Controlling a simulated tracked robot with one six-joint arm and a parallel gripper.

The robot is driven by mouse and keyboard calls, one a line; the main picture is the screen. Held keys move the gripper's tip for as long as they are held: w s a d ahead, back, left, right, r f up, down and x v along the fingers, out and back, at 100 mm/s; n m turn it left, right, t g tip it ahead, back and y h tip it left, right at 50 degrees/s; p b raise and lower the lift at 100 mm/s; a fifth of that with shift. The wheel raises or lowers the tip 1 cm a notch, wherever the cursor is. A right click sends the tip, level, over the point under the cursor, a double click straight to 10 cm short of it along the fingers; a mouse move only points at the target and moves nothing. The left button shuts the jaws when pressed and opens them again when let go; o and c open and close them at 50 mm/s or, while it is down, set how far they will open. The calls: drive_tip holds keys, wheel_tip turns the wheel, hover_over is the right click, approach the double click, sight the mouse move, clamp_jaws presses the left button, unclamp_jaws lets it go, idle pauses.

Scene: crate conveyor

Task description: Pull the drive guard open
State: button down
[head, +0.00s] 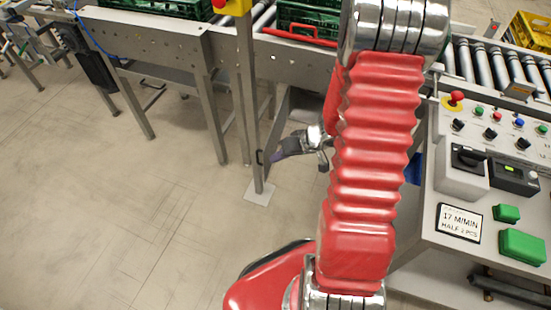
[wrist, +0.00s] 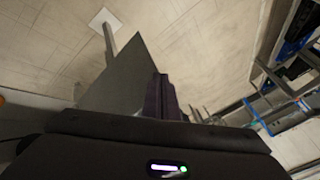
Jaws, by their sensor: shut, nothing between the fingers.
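The drive guard (head: 291,112) is a grey metal panel under the conveyor in the head view. It appears to stand out at an angle from the conveyor frame, and my arm hides part of it. My gripper (head: 277,154) is shut and empty, close beside the panel near that handle. In the wrist view the dark fingers (wrist: 160,88) are together, right of the grey guard panel (wrist: 116,82). I cannot tell whether they touch it.
A post (head: 248,95) with a foot plate stands close left of the guard. The conveyor (head: 160,45) carries green crates (head: 305,18). A control console (head: 440,225) with buttons stands at the right. The floor (head: 110,210) at left is clear.

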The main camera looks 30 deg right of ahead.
drive_tip(key=shift+s+d+r, duration=0.1)
drive_tip(key=shift+s+r, duration=0.7)
drive_tip(key=shift+r, duration=0.25)
drive_tip(key=shift+s+d+r, duration=0.1)
drive_tip(key=shift+s+r, duration=0.65)
drive_tip(key=shift+r, duration=0.25)
drive_tip(key=s+a+r+m+g, duration=0.4)
drive_tip(key=s+a+r, duration=0.3)
drive_tip(key=s+r, duration=0.2)
drive_tip(key=s+a+r+n+t+h, duration=0.2)
drive_tip(key=a+r, duration=0.1)
drive_tip(key=r, duration=0.5)
drive_tip(key=s+a+r+n+t+h, duration=0.1)
drive_tip(key=s+a+r+n+h, duration=0.1)
drive_tip(key=r, duration=0.7)
drive_tip(key=shift+s+a+r+n+t+h, duration=0.2)
drive_tip(key=shift+s+a+n+t+h, duration=0.15)
drive_tip(key=shift+s+a+n, duration=0.3)
drive_tip(key=shift+s+d, duration=0.1)
drive_tip(key=shift+s, duration=0.1)
